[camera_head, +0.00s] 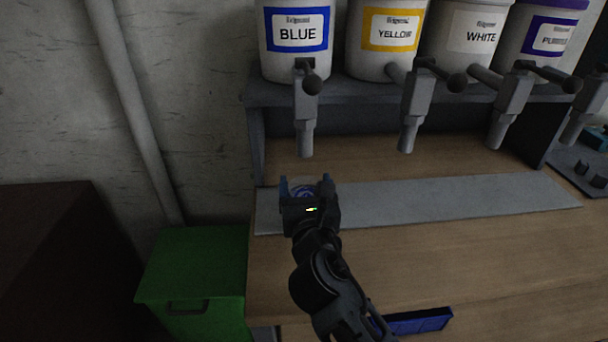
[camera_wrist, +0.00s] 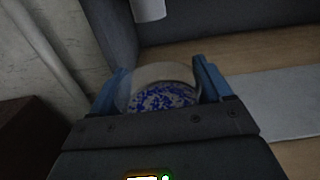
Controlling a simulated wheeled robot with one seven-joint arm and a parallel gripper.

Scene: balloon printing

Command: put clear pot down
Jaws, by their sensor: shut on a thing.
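My gripper (camera_head: 306,184) is at the left end of the grey mat, in front of and below the blue dispenser's spout. In the wrist view my gripper (camera_wrist: 163,82) has its two blue fingers on either side of the clear pot (camera_wrist: 165,74), and is shut on it. The pot is see-through with a pale rim and holds blue specks. Only a small part of the pot (camera_head: 303,188) shows in the head view, behind the gripper body. The pot's base is hidden, so I cannot tell whether it touches the mat.
The grey mat (camera_head: 440,203) lies along the wooden bench (camera_head: 480,260). Paint dispensers labelled BLUE (camera_head: 296,38), YELLOW (camera_head: 388,38) and WHITE (camera_head: 468,35) stand on a shelf, with spouts hanging down. A green bin (camera_head: 195,270) is at left. A blue tray (camera_head: 418,322) is at the front.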

